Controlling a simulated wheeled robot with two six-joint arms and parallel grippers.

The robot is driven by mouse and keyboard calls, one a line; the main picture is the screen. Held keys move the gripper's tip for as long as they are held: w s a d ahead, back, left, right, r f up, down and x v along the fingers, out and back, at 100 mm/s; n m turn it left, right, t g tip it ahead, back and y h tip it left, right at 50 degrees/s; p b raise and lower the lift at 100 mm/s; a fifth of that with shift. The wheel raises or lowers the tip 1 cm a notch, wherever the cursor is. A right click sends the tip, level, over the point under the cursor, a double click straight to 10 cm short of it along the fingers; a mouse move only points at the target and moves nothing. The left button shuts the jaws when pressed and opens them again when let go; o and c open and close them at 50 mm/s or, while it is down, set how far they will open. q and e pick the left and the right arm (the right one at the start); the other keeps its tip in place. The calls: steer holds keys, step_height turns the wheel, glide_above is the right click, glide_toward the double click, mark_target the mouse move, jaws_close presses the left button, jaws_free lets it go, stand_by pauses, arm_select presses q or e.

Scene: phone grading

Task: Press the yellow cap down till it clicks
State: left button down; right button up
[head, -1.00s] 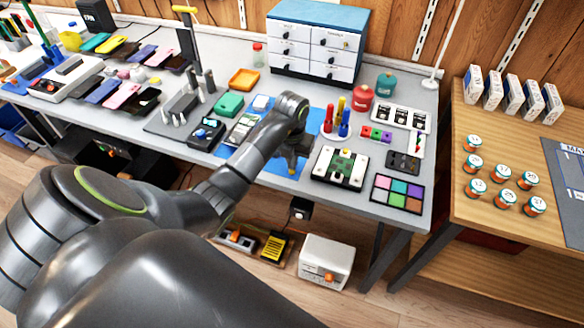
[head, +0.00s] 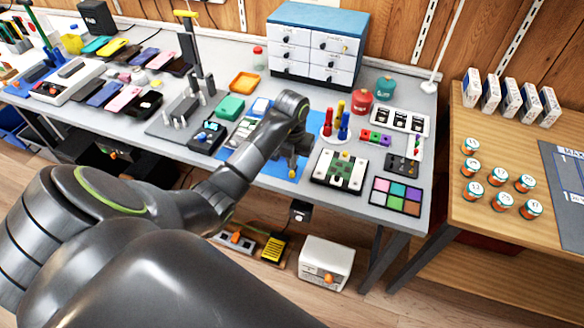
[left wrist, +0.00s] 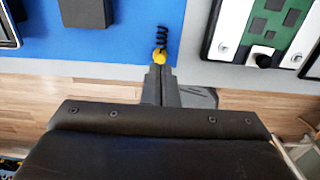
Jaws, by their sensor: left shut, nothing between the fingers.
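A small yellow cap (left wrist: 160,57) shows in the left wrist view with a black coil spring (left wrist: 163,36) just beyond it, over the blue mat (left wrist: 125,35). In the head view, the yellow cap (head: 292,175) is a small spot near the mat's front edge. My left gripper (left wrist: 160,70) is shut and empty, its fingertips right at the near side of the cap. I cannot tell whether they touch it. In the head view my left gripper (head: 293,160) is partly hidden by its own wrist. My right gripper is out of view.
A green circuit board on a white base (head: 340,170) lies right of my left gripper. Beyond it stand red, yellow and blue tools in a round white holder (head: 336,135). Left of my wrist are a black device (head: 207,137) and a green box (head: 230,107).

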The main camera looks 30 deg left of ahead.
mark_target(292, 172)
arm_select(q)
step_height(292, 172, up, 5)
steer(key=p, duration=0.3)
steer(key=shift+f, duration=0.1)
stand_by(0.4)
